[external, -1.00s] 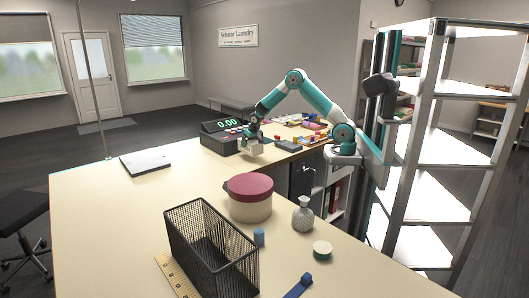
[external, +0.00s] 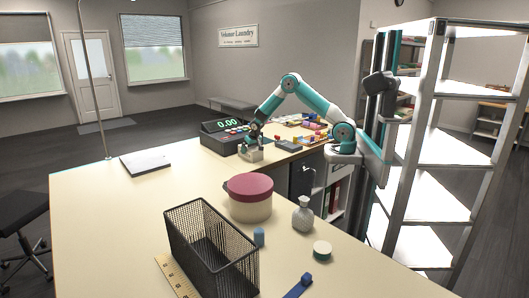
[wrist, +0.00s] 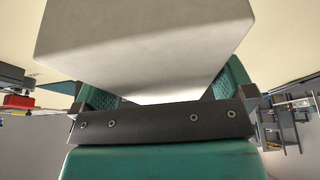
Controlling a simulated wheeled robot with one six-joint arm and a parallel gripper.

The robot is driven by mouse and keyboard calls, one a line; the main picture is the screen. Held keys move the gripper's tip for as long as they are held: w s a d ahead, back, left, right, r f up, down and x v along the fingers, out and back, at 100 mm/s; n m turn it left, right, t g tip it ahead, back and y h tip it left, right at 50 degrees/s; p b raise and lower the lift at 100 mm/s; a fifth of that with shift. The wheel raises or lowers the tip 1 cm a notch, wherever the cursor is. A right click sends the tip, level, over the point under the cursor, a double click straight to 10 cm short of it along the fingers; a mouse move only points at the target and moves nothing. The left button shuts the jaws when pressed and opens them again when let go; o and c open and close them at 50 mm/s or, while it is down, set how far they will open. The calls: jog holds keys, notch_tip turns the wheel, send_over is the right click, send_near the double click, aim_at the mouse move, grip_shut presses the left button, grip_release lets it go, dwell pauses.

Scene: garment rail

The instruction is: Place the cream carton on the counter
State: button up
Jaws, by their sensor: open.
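The cream carton (wrist: 145,45) fills the top middle of the wrist view as a plain pale block. Its near end lies between the two fingers of my gripper (wrist: 162,95). The jaws are open, with one teal finger on each side of the carton. In the external view my gripper (external: 254,148) is low over the far part of the counter (external: 120,215), beside the register. The carton there is a small pale shape, and its contact with the counter is too small to judge.
The cash register (external: 222,137) stands just left of my gripper. Small coloured items (external: 312,130) lie to the right. Nearer are a maroon-lidded tub (external: 249,197), a wire basket (external: 210,250) and a grey bottle (external: 303,215). The counter's left middle is clear.

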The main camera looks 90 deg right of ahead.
jog(key=a+b+v, duration=0.1)
jog(key=b+v, duration=0.1)
jog(key=v, duration=1.1)
jog(key=s+a+r+n+y, duration=0.2)
jog(key=s+a+n, duration=0.1)
jog(key=a, duration=0.4)
jog(key=s+a+r+n+y, duration=0.1)
jog(key=s+a+r+n, duration=0.15)
jog(key=a, duration=0.55)
jog(key=s+a+r+n+g+y, duration=0.1)
jog(key=s+a+n+y, duration=0.1)
jog(key=s+a+n, duration=0.3)
jog(key=s+a+r+n+g+y, duration=0.1)
jog(key=s+a+n, duration=0.4)
jog(key=s+a, duration=0.6)
jog(key=s+g+y, duration=0.1)
jog(key=s, duration=0.6)
jog(key=shift+s+a+r+n, duration=0.25)
jog(key=shift+s+a+n, duration=0.05)
jog(key=shift+n, duration=0.05)
